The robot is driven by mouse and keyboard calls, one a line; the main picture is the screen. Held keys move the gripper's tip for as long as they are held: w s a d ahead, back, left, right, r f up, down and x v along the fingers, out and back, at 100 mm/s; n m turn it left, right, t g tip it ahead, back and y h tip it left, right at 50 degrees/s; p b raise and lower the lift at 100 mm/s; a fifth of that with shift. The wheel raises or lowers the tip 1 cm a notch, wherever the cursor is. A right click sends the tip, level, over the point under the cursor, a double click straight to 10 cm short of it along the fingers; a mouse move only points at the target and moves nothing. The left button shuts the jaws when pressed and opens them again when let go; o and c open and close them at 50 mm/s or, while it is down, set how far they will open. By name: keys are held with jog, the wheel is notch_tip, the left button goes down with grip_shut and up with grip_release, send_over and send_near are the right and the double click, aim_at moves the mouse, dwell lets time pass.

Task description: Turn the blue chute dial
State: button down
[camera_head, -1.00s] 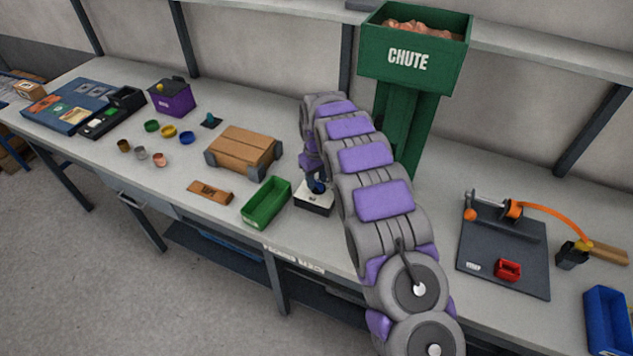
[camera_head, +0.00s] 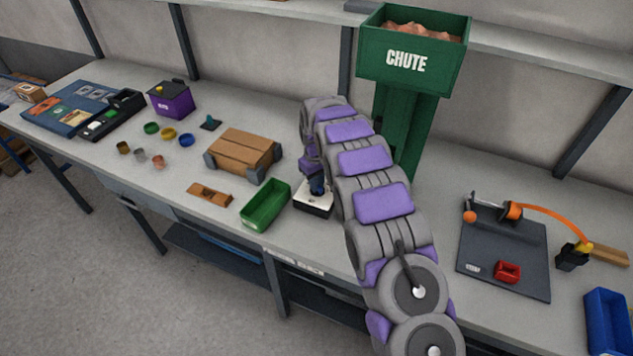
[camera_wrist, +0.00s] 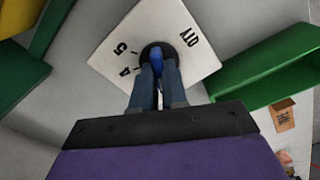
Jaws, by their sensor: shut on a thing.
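The blue dial (camera_wrist: 156,58) sits on a dark round base on a white plate (camera_wrist: 185,22) with black markings, in the wrist view. My gripper (camera_wrist: 158,72) reaches down to it, its two fingers shut on the dial from both sides. In the head view the white-topped dial box (camera_head: 313,199) stands on the bench between the green tray and my arm. My gripper (camera_head: 317,187) is at its top there, and the dial itself is mostly hidden. The green chute (camera_head: 412,55), filled with copper-coloured pieces, stands behind my arm.
A green tray (camera_head: 266,205) is close to the left of the dial box. A wooden crate (camera_head: 243,153) stands farther left. A dark board (camera_head: 503,250) with a red block lies to the right, and a blue bin (camera_head: 607,318) is at the far right.

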jog(key=shift+m+p, duration=0.3)
jog(key=shift+p, duration=0.15)
jog(key=m+p, duration=0.2)
jog(key=shift+r+m, duration=0.1)
jog(key=shift+m, duration=0.3)
jog(key=shift+d+m+p, duration=0.1)
jog(key=shift+m+p, duration=1.25)
jog(key=shift+m, duration=0.85)
jog(key=c, duration=1.2)
grip_release()
jog(key=shift+o, duration=0.2)
notch_tip(320, 180, up, 17)
jog(key=p, duration=0.2)
